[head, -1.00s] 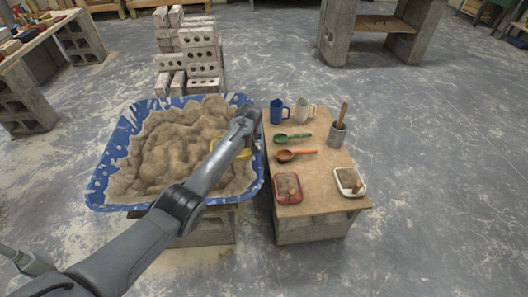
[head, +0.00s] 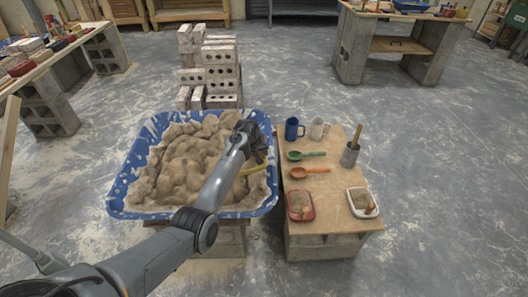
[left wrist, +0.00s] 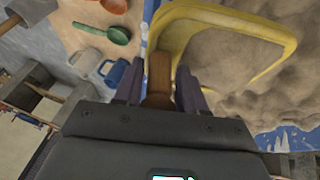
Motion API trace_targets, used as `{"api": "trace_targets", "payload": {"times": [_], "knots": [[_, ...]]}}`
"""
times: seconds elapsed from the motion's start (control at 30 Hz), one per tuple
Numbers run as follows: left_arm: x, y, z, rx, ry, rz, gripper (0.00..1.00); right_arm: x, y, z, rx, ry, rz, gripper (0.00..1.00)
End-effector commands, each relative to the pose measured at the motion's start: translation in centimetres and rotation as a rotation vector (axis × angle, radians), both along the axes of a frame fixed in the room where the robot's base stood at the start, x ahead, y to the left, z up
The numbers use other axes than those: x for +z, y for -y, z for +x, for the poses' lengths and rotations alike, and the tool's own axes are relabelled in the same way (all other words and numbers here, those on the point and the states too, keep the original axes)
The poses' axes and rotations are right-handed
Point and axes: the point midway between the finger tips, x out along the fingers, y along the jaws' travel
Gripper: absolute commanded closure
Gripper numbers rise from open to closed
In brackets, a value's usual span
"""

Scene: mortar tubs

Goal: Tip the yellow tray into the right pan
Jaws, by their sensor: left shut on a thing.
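The yellow tray (head: 254,170) is over the right part of the big blue tub, mostly hidden by my left arm in the head view. In the left wrist view its yellow rim (left wrist: 287,50) surrounds grey-brown mortar; I cannot tell whether that lies in it or beneath. My left gripper (head: 258,153) is shut on its brown handle (left wrist: 159,78). The right pan (head: 362,203) is small and white-rimmed, with some brown stuff and a small brown piece in it. It stands on the low table's front right corner. My right gripper is not in view.
The blue tub (head: 117,196) is heaped with mortar (head: 180,165). The low table (head: 330,222) holds a red pan (head: 300,206), a green spoon (head: 306,155), an orange spoon (head: 310,172), a blue mug (head: 293,129), a white mug (head: 318,129) and a grey tool pot (head: 350,154). Bricks (head: 220,75) stand behind.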

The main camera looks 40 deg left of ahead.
Motion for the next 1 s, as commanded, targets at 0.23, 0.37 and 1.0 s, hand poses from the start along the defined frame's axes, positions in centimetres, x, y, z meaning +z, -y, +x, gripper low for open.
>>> {"api": "trace_targets", "payload": {"times": [0.23, 0.37, 1.0], "knots": [[1.3, -1.3, -1.4, 0.004, 0.128, -0.112, 1.00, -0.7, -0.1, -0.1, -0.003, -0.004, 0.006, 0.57], [2.0, -2.0, -2.0, 0.005, 0.193, -0.172, 1.00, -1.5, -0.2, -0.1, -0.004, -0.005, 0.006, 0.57], [4.3, -5.7, -6.0, 0.004, 0.466, -0.431, 1.00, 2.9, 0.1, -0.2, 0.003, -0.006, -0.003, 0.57]]}}
